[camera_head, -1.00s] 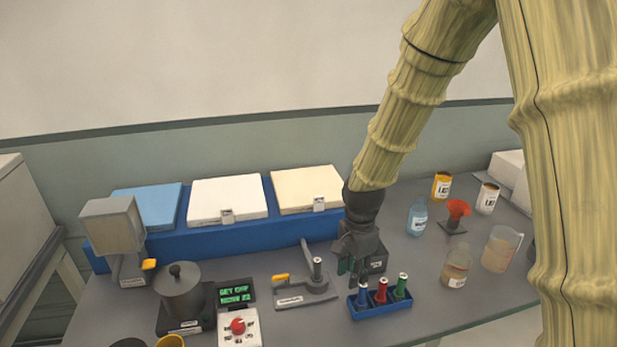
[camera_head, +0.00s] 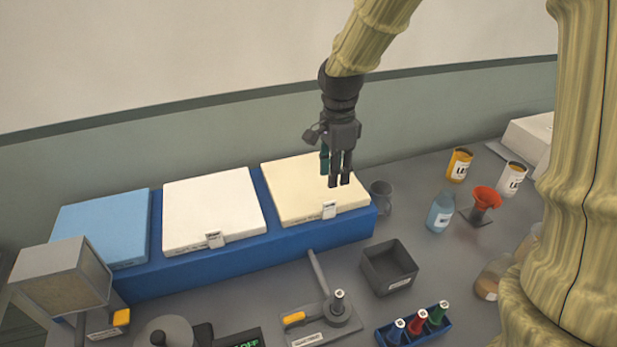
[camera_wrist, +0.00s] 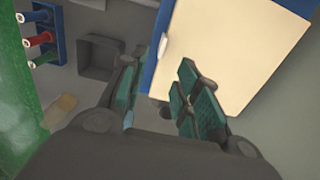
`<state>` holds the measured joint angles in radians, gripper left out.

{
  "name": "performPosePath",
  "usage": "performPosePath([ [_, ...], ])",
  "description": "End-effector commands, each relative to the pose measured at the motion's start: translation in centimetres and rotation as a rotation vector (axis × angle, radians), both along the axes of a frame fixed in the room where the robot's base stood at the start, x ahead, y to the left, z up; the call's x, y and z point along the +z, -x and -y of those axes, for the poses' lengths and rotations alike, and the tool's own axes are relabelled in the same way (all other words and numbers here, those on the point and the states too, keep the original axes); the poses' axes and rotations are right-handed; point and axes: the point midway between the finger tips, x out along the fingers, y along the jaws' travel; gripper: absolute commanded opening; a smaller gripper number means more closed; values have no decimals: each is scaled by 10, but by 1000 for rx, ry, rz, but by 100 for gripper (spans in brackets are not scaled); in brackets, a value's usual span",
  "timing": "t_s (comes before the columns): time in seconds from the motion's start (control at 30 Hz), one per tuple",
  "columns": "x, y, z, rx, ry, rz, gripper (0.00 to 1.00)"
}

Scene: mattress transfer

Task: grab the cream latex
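The cream latex (camera_head: 300,181) is a flat cream slab with a small white tag on its front edge. It lies at the right end of the blue stand (camera_head: 292,243), beside a white slab and a blue slab. My gripper (camera_head: 338,182) is in front of its right part in the head view, apparently above it; I cannot tell the exact height. In the wrist view the cream latex (camera_wrist: 235,50) is beyond and to the right of my gripper (camera_wrist: 160,100). The teal-padded fingers are apart with nothing between them.
A blue bottle (camera_head: 440,212), a red funnel (camera_head: 485,199) and labelled cans (camera_head: 458,166) are farther right. A press (camera_head: 320,316) stands in front.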

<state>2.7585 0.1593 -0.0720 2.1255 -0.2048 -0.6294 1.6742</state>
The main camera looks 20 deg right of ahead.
Motion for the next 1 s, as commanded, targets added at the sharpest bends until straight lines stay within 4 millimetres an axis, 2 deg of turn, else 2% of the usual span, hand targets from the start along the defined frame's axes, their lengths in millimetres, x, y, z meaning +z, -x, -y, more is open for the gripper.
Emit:
performPosePath([
  [0.3, -37, -1, -3, 7, 0, -3, 32],
  [0.67, -54, -2, -5, 8, 0, -1, 32],
  [1.0, -81, -4, -8, 7, 0, -4, 32],
])
